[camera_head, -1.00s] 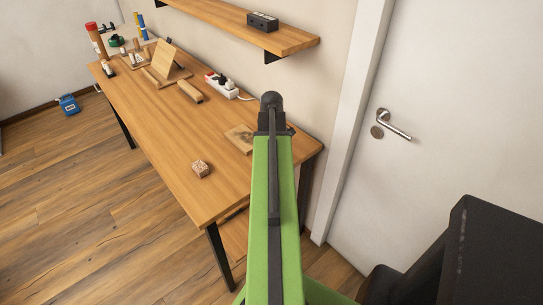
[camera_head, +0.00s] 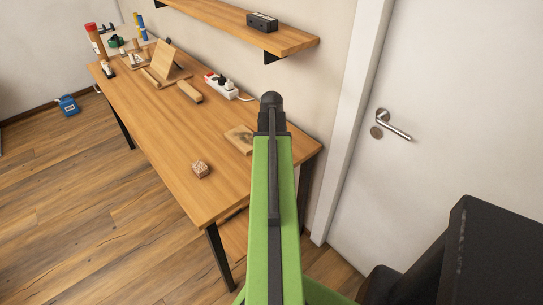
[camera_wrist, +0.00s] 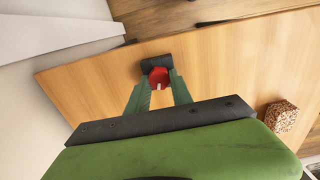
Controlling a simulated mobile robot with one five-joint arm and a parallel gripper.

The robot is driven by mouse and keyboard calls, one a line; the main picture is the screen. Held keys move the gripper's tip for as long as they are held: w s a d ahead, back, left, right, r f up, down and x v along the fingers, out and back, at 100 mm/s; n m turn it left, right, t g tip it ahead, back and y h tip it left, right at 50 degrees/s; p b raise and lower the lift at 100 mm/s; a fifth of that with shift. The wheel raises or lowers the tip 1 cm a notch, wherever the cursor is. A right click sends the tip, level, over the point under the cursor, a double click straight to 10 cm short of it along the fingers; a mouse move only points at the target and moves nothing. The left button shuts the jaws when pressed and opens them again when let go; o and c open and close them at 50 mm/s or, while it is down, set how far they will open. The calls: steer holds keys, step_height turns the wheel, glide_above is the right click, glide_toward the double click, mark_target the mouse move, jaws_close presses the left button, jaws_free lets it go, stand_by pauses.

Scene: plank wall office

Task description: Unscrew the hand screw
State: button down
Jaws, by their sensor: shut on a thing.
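In the wrist view, the hand screw (camera_wrist: 159,76) shows as a red knob with a small pale mark, beside a dark block (camera_wrist: 156,62) over the wooden table. The green fingers of my gripper (camera_wrist: 159,82) reach down on either side of the red knob and are shut on it. Its threaded part cannot be seen. In the head view, my arm hides the hand screw and the fingertips.
The table (camera_head: 165,120) bears a speckled cube (camera_head: 200,170), a flat wooden board (camera_head: 240,138), a wooden block (camera_head: 190,92) and a white power strip (camera_head: 222,87). A shelf (camera_head: 235,25) hangs above. A white door (camera_head: 450,110) stands at right.

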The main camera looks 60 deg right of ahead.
steer(key=n, duration=0.5)
steer(key=shift+a+n, duration=0.1)
steer(key=shift+n, duration=0.9)
steer(key=n, duration=0.3)
steer(key=n, duration=0.4)
steer(key=shift+s+a+n, duration=0.1)
steer(key=shift+n, duration=0.5)
